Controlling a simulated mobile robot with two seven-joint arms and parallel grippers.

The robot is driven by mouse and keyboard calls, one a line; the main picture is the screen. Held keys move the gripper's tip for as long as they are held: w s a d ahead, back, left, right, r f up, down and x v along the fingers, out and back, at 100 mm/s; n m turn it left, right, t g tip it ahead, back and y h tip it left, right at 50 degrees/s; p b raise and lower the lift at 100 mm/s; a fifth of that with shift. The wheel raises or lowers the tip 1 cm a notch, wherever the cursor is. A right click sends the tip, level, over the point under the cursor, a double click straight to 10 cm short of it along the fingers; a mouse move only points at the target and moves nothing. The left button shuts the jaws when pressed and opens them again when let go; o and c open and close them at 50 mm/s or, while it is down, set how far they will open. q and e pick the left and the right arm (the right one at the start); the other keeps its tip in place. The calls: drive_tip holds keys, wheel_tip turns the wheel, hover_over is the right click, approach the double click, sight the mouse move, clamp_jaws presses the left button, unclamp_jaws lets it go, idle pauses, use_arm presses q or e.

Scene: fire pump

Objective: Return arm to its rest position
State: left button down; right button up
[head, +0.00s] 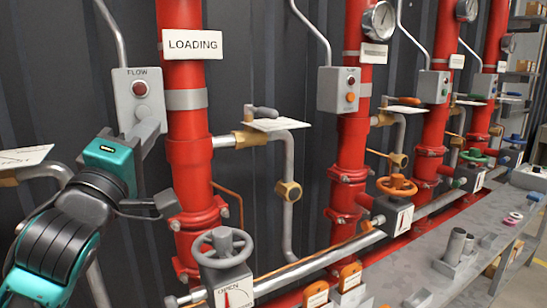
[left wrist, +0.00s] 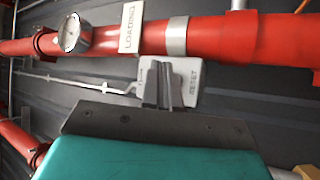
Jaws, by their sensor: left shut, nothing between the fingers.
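My left arm, black and teal, comes in from the left in the head view. My left gripper (head: 148,132) is shut and empty. Its fingertips are at the lower part of the grey FLOW box (head: 139,97), which has a red button or lamp (head: 140,88). In the left wrist view the shut fingers (left wrist: 163,85) stand in front of the same grey box (left wrist: 188,76), which has RESET lettering. They hide the middle of the box, and I cannot tell whether they touch it. My right gripper is not in view.
A red pipe with a LOADING sign (head: 192,44) stands right of the box. A grey handwheel (head: 222,247) and an orange handwheel (head: 397,186) stick out lower down. A grey bench (head: 470,270) runs along the right. A dark corrugated wall (head: 255,60) is behind.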

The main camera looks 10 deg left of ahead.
use_arm(q)
drive_tip(key=s+f+m+g+y, duration=0.1)
drive_tip(key=s+f+m+g, duration=0.15)
drive_tip(key=f, duration=0.65)
drive_tip(key=s+f+m+g, duration=0.15)
drive_tip(key=f+g, duration=0.25)
drive_tip(key=f, duration=0.4)
drive_tip(key=s+f+m+g+y, duration=0.1)
drive_tip(key=f+m+g, duration=0.15)
drive_tip(key=f, duration=0.65)
drive_tip(key=s+d+f+m+g+h, duration=0.15)
drive_tip(key=s+f+m+g, duration=0.35)
drive_tip(key=s+f, duration=0.5)
drive_tip(key=s+d+f+m+g, duration=0.2)
drive_tip(key=s+f+m+g, duration=0.4)
drive_tip(key=s, duration=0.5)
drive_tip(key=w+d+f+n+t+h+p, duration=0.1)
drive_tip(key=w+d+f+t+p, duration=0.1)
drive_tip(key=w+t+p, duration=0.5)
drive_tip(key=shift+w+d+f+t+h+p, duration=0.25)
drive_tip(key=shift+w+d+t+h+p, duration=0.1)
drive_tip(key=shift+w+d+t, duration=0.2)
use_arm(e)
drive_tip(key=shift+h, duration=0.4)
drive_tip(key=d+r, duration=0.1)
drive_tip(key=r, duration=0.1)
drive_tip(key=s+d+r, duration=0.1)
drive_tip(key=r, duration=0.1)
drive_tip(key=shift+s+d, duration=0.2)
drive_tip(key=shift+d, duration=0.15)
